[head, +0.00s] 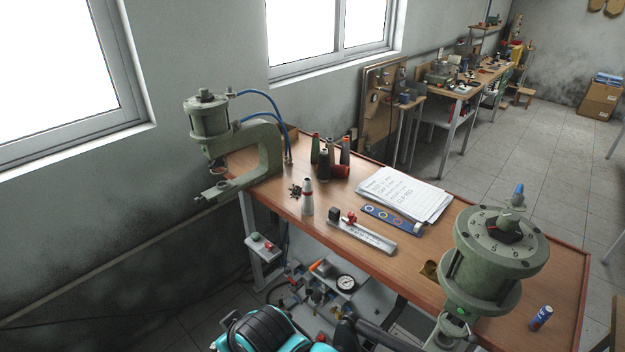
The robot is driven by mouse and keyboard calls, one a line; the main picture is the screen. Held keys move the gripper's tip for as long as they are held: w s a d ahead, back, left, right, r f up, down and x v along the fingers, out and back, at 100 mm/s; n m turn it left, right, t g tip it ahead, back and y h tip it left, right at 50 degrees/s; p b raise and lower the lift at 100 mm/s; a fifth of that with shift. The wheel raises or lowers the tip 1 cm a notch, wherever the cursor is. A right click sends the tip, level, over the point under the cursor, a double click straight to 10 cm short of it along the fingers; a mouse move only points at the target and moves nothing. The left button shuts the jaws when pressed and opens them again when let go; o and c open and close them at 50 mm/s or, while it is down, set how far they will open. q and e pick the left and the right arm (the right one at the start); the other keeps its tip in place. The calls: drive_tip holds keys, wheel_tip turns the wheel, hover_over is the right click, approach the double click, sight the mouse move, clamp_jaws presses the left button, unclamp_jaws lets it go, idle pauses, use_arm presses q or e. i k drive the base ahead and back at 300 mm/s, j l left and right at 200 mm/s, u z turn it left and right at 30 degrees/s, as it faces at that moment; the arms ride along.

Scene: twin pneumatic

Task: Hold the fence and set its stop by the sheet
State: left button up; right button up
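The fence (372,238) is a pale metal bar with a marked scale, lying at an angle near the front edge of the wooden bench. A stop with a red knob (350,217) sits near its left end, beside a small dark block (334,213). The sheet (394,187) is the top page of a stack of white papers with handwriting, behind the fence; the writing is too small to read. Neither gripper shows in the head view. Teal and black parts of my own body show at the bottom edge, well short of the fence.
A green pneumatic press (265,150) stands at the bench's left end, another (500,255) at the right. A blue strip with coloured rings (392,219) lies between fence and papers. Thread cones (307,198) stand at left. A small blue can (541,318) is at right.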

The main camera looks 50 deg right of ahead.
sight(353, 217)
drive_tip(key=i+z, duration=0.45)
drive_tip(key=i+j+z, duration=0.25)
drive_tip(key=i+z, duration=0.2)
drive_tip(key=i+l+z, duration=0.1)
drive_tip(key=z, duration=0.4)
drive_tip(key=i+z, duration=0.2)
drive_tip(key=z, duration=0.25)
drive_tip(key=i+j+z, duration=0.1)
drive_tip(key=z, duration=0.4)
drive_tip(key=i+j+z, duration=0.15)
drive_tip(key=z, duration=0.3)
drive_tip(key=i+z, duration=0.25)
drive_tip(key=i+j, duration=0.05)
drive_tip(key=i, duration=0.05)
